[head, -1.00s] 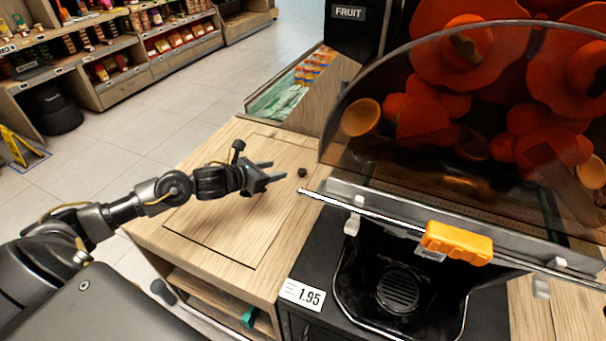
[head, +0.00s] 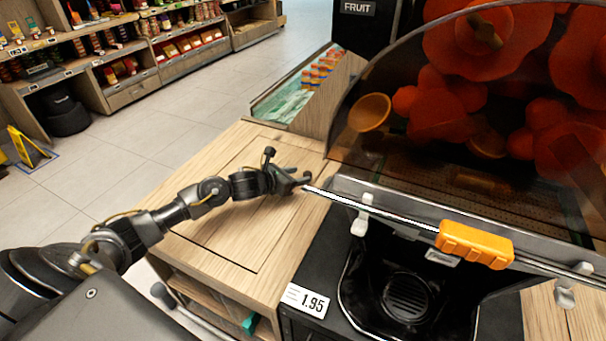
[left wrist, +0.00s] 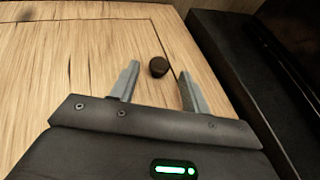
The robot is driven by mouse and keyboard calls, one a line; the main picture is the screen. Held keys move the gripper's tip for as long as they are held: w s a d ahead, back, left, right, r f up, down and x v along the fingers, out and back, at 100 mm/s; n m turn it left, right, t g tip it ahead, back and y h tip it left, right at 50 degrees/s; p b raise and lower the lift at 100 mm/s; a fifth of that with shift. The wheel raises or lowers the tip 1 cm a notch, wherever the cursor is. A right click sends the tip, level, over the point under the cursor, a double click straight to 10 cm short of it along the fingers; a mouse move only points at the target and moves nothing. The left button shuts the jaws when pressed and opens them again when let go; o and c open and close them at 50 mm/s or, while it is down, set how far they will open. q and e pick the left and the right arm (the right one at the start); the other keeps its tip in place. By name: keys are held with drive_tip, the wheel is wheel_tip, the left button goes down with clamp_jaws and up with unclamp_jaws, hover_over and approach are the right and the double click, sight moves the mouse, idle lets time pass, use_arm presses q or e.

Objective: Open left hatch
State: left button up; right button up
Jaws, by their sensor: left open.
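The left hatch (head: 238,228) is a flat wooden panel with a dark outline, lying level in the counter top. Its small round black knob (left wrist: 158,67) shows in the left wrist view, near the panel's right edge line. In the head view my gripper hides the knob. My left gripper (head: 296,178) is open over the right part of the panel. In the left wrist view its two fingers point toward the knob, which appears between the fingertips. I cannot tell whether they touch it. My right gripper is not in view.
The juicer's clear curved cover (head: 440,130) with an orange handle (head: 474,244) and a metal bar stands close right of my gripper. A 1.95 price tag (head: 305,300) is on the front. A bottle bin (head: 290,95) lies behind the counter.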

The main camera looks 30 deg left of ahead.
use_arm(q)
drive_tip(key=shift+x, duration=1.5)
clamp_jaws()
